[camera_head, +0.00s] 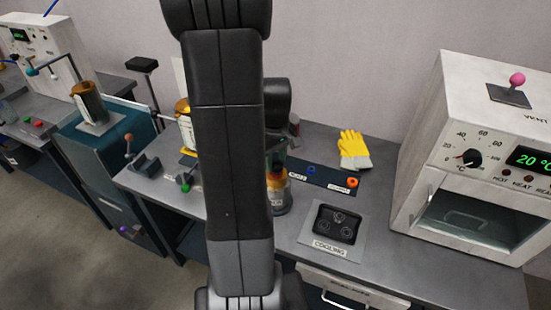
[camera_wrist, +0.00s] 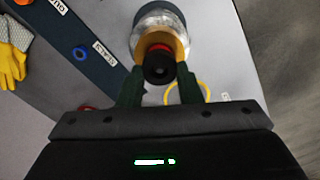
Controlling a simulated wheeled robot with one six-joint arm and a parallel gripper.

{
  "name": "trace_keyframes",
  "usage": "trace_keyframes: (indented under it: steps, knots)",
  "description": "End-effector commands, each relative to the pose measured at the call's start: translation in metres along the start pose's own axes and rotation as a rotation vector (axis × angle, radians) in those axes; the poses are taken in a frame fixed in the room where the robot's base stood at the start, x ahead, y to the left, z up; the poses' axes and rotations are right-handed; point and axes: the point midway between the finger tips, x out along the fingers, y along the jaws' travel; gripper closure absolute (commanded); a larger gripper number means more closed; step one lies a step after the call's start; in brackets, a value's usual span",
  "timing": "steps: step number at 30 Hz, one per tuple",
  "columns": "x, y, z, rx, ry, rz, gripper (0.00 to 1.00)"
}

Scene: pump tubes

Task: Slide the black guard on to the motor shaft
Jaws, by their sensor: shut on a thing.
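My gripper (camera_wrist: 158,88) points down over the bench, its two green fingers on either side of a round black piece with a dark centre, which looks like the black guard (camera_wrist: 158,66). The fingers are shut on it. Directly beyond it, in line, are a red band and an orange-yellow collar (camera_wrist: 177,44) on a clear or silvery cylinder (camera_wrist: 158,17), which looks like the motor. In the head view the cylinder (camera_head: 282,201) stands upright on the bench, partly behind my arm. The shaft is hidden, and I cannot tell whether the guard touches it.
A dark strip (camera_head: 331,178) with a blue ring (camera_head: 311,170) and an orange ring (camera_head: 352,182) lies right of the cylinder. A yellow glove (camera_head: 354,148), a black cooling fixture (camera_head: 337,224) and a white oven (camera_head: 465,135) are farther right. A yellow ring (camera_wrist: 207,90) lies by the right finger.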

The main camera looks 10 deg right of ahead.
Motion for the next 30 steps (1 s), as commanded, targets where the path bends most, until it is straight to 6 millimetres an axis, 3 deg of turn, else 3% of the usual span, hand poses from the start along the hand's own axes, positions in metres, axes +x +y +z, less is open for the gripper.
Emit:
trace_keyframes:
  steps: [9, 10, 14, 23, 30]
  knots:
    - [0.009, 0.0, 0.0, 0.0, 0.0, 0.0, 0.89]
    - [0.009, 0.0, 0.0, 0.0, 0.0, 0.0, 0.66]
    - [0.008, 0.0, 0.0, 0.0, 0.0, 0.0, 0.43]
    - [0.006, 0.0, 0.0, 0.0, 0.001, 0.001, 0.43]
    - [-0.023, 0.001, -0.001, 0.0, 0.006, 0.004, 0.43]
